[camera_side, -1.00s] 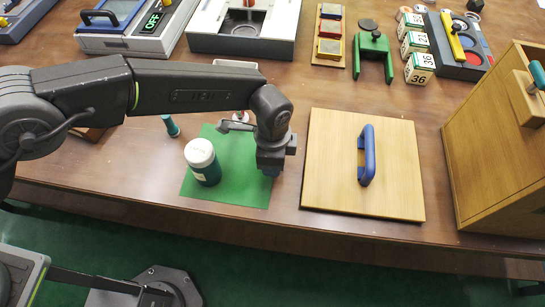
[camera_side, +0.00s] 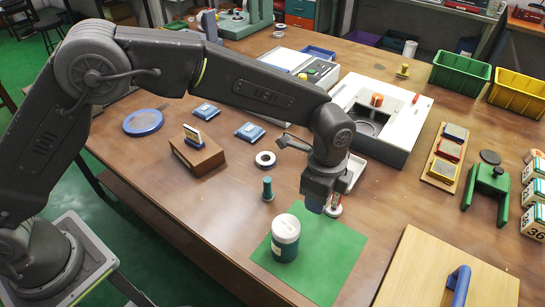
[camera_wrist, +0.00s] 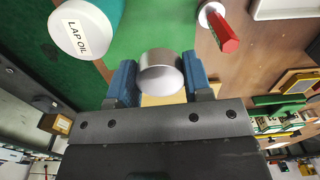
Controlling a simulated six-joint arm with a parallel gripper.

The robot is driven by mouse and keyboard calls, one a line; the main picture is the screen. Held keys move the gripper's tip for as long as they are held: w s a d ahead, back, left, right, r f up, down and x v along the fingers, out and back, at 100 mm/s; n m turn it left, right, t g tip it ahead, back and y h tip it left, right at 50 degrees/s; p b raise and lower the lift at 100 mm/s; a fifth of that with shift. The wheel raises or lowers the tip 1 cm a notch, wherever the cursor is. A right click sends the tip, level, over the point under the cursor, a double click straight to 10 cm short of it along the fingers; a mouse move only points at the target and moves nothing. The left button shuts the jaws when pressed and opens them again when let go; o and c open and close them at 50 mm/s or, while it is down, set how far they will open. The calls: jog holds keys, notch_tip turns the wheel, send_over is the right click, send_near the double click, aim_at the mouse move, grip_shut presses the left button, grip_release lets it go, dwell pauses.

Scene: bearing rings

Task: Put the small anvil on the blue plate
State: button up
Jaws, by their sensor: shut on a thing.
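My gripper (camera_side: 315,206) is over the far edge of the green mat. In the wrist view its blue fingers (camera_wrist: 160,82) are shut on a rounded grey metal piece with a flat round face, which I take to be the small anvil (camera_wrist: 160,72). In the side view that piece is hidden by the gripper. The blue plate (camera_side: 143,122) is a round disc lying at the left of the table, well away from my gripper.
A white-lidded jar (camera_side: 286,238), labelled LAP OIL in the wrist view (camera_wrist: 85,26), stands on the green mat (camera_side: 335,260). A red-handled tool (camera_wrist: 222,30) is close by.

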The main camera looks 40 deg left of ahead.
jog(key=w+a+n, duration=0.1)
jog(key=w+a, duration=0.2)
jog(key=a, duration=0.2)
jog(key=w+a+n, duration=0.1)
jog(key=w+a, duration=0.2)
jog(key=a, duration=0.3)
jog(key=w+a+n, duration=0.1)
jog(key=w+a, duration=0.1)
jog(key=a, duration=0.4)
jog(key=shift+w+a+r+n, duration=0.25)
jog(key=shift+w+r+n, duration=0.05)
jog(key=shift+w, duration=0.1)
jog(key=s+a+n, duration=0.2)
jog(key=a+n, duration=0.5)
jog(key=a, duration=2.7)
jog(key=s+a+r+n, duration=0.1)
jog(key=s+a+n, duration=0.1)
jog(key=s+a, duration=0.75)
jog(key=s+a+n, duration=0.3)
jog(key=s+a, duration=0.3)
jog(key=a, duration=0.6)
send_over(142, 120)
notch_tip(142, 120, down, 6)
jog(key=shift+f, duration=0.25)
jog(key=shift+d+f, duration=0.1)
jog(key=shift+f, duration=1.95)
jog(key=shift+f, duration=0.15)
jog(key=o, duration=1.1)
